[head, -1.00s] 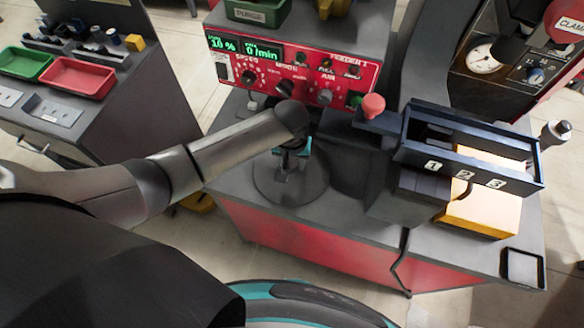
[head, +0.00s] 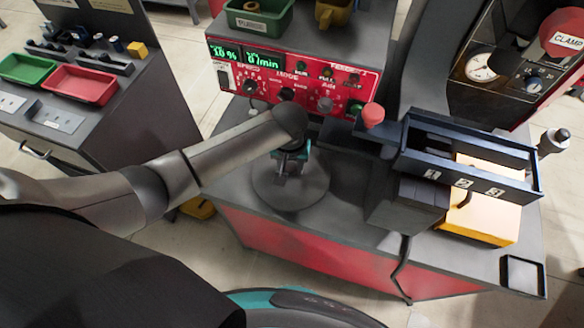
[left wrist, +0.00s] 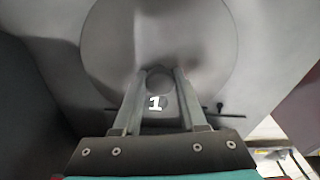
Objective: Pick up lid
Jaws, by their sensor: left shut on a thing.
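The lid is a round, flat grey disc (head: 263,190) on the grey bench top in front of the red control panel. In the left wrist view the lid (left wrist: 110,30) fills the upper middle, with a small dark round knob (left wrist: 159,80) and a white "1" label below it. My left gripper (head: 288,168) comes down over the middle of the lid. In the left wrist view the fingers of my left gripper (left wrist: 158,86) are closed on the knob from both sides. I cannot tell whether the lid is clear of the surface below. My right gripper does not show.
The red control panel (head: 300,82) stands just behind the lid. To the right are a red knob (head: 373,114), a dark numbered rack (head: 465,165) and a yellow block (head: 480,222). Red (head: 80,86) and green (head: 28,68) trays sit on a side bench at left.

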